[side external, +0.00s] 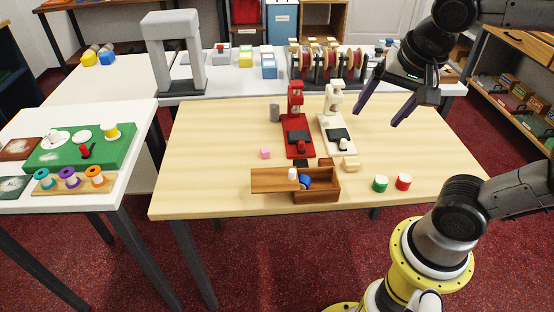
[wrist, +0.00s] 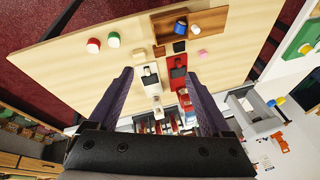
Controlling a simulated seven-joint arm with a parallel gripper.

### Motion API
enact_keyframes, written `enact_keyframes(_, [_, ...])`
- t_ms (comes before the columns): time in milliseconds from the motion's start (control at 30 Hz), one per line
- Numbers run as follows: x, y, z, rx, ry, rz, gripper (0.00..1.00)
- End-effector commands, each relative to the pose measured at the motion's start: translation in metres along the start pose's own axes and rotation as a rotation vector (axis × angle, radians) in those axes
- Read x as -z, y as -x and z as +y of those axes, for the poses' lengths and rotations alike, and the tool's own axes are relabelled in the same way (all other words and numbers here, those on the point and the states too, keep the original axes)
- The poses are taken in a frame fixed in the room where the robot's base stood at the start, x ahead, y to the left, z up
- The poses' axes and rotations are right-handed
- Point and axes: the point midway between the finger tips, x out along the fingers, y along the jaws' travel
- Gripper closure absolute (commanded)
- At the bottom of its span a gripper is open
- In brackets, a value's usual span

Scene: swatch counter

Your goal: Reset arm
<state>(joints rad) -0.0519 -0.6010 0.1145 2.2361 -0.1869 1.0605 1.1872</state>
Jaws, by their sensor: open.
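My gripper (side external: 384,100) is raised above the right side of the wooden table (side external: 220,140). Its two dark fingers are apart with nothing between them. In the wrist view my gripper (wrist: 165,100) points over the table from high up, and its fingers frame a white press (wrist: 151,80) and a red press (wrist: 178,75) below. The same red press (side external: 297,125) and white press (side external: 337,125) stand near the table's middle in the side view, left of my gripper and apart from it.
An open wooden box (side external: 318,193) with a blue item (side external: 305,182) sits at the front. A green cylinder (side external: 380,184) and a red one (side external: 403,181) stand right of it. A pink cube (side external: 265,153) and grey cylinder (side external: 275,112) lie left. Spools (side external: 325,65) stand behind.

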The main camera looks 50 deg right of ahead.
Motion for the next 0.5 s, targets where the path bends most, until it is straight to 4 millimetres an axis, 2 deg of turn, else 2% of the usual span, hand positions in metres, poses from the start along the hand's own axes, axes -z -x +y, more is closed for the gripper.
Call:
enact_keyframes(100, [-0.014, 0.002, 0.015, 0.076, 0.210, 0.001, 0.17])
enact_keyframes(233, [-0.029, -0.001, 0.025, 0.141, 0.468, 0.013, 0.17])
enact_keyframes(400, [-0.044, -0.009, 0.027, 0.190, 0.782, 0.026, 0.17])
enact_keyframes(500, [-0.046, -0.012, 0.025, 0.203, 0.913, 0.037, 0.17])
